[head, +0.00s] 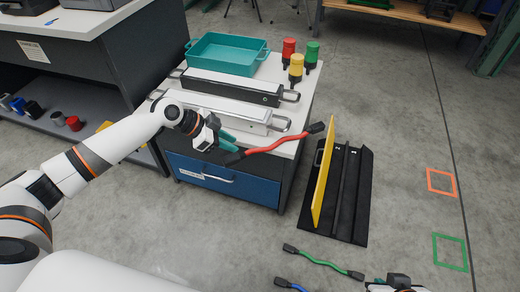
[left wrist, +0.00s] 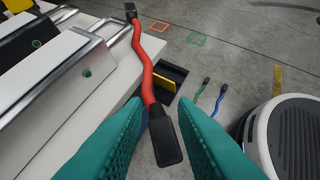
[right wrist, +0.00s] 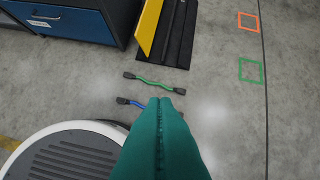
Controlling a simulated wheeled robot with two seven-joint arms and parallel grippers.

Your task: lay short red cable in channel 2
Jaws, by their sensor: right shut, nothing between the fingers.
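The short red cable (head: 275,146) with black plugs spans the front right corner of the cabinet top, its far plug sticking out past the edge. It also shows in the left wrist view (left wrist: 146,72). My left gripper (head: 222,143) is by its near plug; in the left wrist view the fingers (left wrist: 160,112) are apart, with the plug between or just below them. I cannot tell whether they touch it. A black channel tray (head: 362,190) lies on the floor, a yellow panel (head: 323,185) standing along its left side. My right gripper (right wrist: 158,103) is shut and empty.
A green cable (head: 322,262) and a blue cable (head: 290,284) lie on the floor. Floor right of the tray is clear.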

